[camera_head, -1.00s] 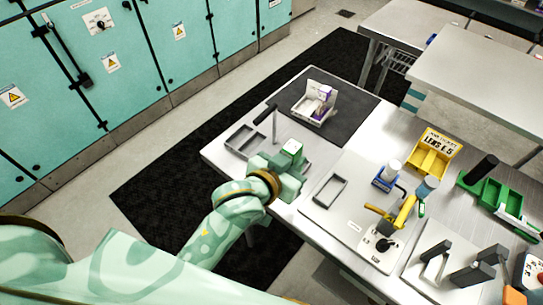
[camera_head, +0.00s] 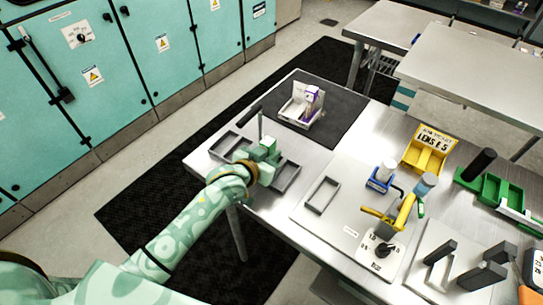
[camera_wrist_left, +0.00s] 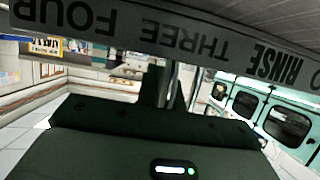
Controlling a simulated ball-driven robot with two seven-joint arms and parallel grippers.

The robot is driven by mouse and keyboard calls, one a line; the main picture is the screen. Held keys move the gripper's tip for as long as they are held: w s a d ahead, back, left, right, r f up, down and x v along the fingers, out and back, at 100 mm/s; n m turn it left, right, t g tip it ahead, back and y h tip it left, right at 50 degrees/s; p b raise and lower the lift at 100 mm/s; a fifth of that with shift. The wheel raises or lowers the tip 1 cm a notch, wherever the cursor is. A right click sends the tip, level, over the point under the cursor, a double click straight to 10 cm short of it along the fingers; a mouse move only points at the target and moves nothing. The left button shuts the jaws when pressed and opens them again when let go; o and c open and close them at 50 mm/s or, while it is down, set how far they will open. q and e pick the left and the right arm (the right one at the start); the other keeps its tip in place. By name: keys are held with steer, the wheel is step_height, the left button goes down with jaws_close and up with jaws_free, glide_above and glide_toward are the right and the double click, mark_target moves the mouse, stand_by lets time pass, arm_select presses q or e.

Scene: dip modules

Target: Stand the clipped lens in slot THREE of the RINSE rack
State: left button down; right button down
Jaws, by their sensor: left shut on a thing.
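My left gripper (camera_head: 264,149) is over the left part of the table, between two shallow grey trays. It is shut on a thin upright piece (camera_head: 260,125), which I take to be the clip of the lens. The lens itself cannot be made out. In the left wrist view the fingers (camera_wrist_left: 166,85) are dark and the held piece is mostly hidden. The RINSE rack (camera_wrist_left: 215,47) crosses the top of that view, its lettering upside down, with THREE near the middle and FOUR to the left. Whether the held piece touches the rack cannot be told. My right gripper is not in view.
Grey trays (camera_head: 217,147) and (camera_head: 287,184) flank the gripper. A white holder (camera_head: 297,112) stands on the dark mat behind. To the right are a grey frame (camera_head: 322,194), a yellow LENS box (camera_head: 427,152), a yellow-handled device (camera_head: 402,215) and a green rack (camera_head: 490,190).

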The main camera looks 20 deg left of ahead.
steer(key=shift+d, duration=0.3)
arm_select(q)
steer(key=c, duration=1.5)
jaws_free()
steer(key=shift+c, duration=0.2)
